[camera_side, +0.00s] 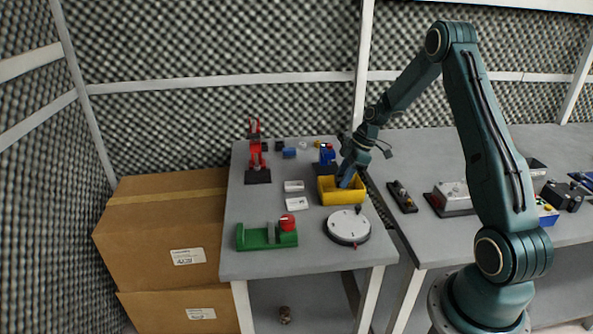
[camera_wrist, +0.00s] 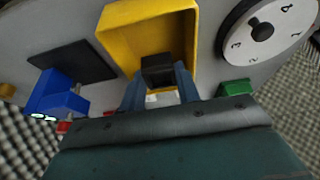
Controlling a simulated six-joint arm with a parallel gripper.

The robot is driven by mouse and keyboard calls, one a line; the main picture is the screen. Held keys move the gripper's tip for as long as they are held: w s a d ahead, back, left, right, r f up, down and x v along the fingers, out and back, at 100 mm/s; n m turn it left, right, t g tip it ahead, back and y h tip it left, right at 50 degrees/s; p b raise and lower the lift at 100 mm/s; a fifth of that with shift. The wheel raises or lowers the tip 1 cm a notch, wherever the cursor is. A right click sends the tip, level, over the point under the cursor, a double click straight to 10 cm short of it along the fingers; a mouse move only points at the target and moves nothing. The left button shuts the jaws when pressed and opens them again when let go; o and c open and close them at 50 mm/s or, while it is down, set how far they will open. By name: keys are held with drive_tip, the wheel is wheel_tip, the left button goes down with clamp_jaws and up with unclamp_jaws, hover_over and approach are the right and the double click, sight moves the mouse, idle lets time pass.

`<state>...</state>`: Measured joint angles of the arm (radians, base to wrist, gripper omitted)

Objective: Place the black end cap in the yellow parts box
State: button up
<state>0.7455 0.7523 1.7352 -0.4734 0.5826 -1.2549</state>
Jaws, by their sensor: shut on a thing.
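The yellow parts box (camera_side: 343,197) stands on the small grey table, near its right edge. In the wrist view the open yellow box (camera_wrist: 118,22) lies just ahead of my fingers. My gripper (camera_side: 346,181) points down at the box from above. In the wrist view my gripper (camera_wrist: 160,80) is shut on the black end cap (camera_wrist: 158,68), which shows between the blue fingertips against the inside of the box. The cap is hidden in the side view. I cannot tell whether it touches the box floor.
A white numbered dial (camera_side: 347,226) sits in front of the box. A green fixture with a red knob (camera_side: 266,236) is at front left. A red stand (camera_side: 256,160) is at back left.

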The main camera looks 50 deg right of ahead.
drive_tip(key=shift+f, duration=1.8)
drive_tip(key=shift+f, duration=0.1)
drive_tip(key=o, duration=0.7)
drive_tip(key=v, duration=1.2)
